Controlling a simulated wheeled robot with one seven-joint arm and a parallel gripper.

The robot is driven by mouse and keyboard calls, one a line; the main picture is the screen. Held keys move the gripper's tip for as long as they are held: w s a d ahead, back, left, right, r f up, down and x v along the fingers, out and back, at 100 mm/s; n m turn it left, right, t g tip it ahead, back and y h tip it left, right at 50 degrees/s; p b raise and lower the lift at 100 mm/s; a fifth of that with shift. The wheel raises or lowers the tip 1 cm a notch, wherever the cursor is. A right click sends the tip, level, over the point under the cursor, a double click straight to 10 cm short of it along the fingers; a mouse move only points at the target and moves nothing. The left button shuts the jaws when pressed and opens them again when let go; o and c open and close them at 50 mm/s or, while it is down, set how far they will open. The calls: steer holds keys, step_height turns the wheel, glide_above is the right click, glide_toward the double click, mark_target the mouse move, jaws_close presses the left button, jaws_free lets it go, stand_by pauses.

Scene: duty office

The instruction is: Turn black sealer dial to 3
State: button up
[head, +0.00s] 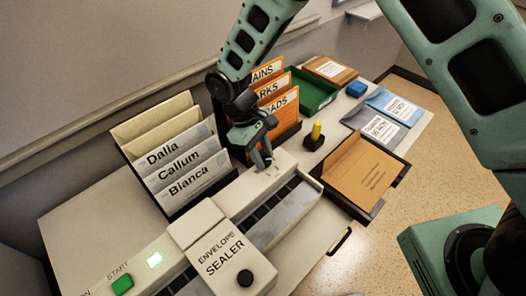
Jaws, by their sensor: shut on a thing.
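The envelope sealer (214,252) is a pale machine in the lower middle of the head view. A round black dial (245,278) sits on its top, below the lettering "ENVELOPE SEALER". I cannot read any numbers or a pointer on the dial. My gripper (264,163) is well above and apart from this dial in the picture, at the pale box (285,178) at the far end of the sealer's roller track. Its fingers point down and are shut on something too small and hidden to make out.
A green START button (122,284) and lit indicator (154,259) are at lower left. A name file rack (182,165) and orange folders (275,92) stand behind. A black tray with a brown envelope (362,172), a yellow-handled stamp (315,134) and blue packets (394,106) are right.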

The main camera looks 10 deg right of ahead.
steer(key=n+t, duration=0.1)
steer(key=n, duration=0.2)
steer(key=n+t+h, duration=0.1)
steer(key=n, duration=0.1)
steer(key=shift+s+a+n, duration=0.15)
steer(key=shift+n, duration=0.25)
stand_by(0.3)
steer(key=o, duration=1)
steer(key=shift+c, duration=0.2)
steer(key=b+v, duration=0.2)
steer(key=v, duration=1.5)
steer(key=shift+s+r, duration=0.2)
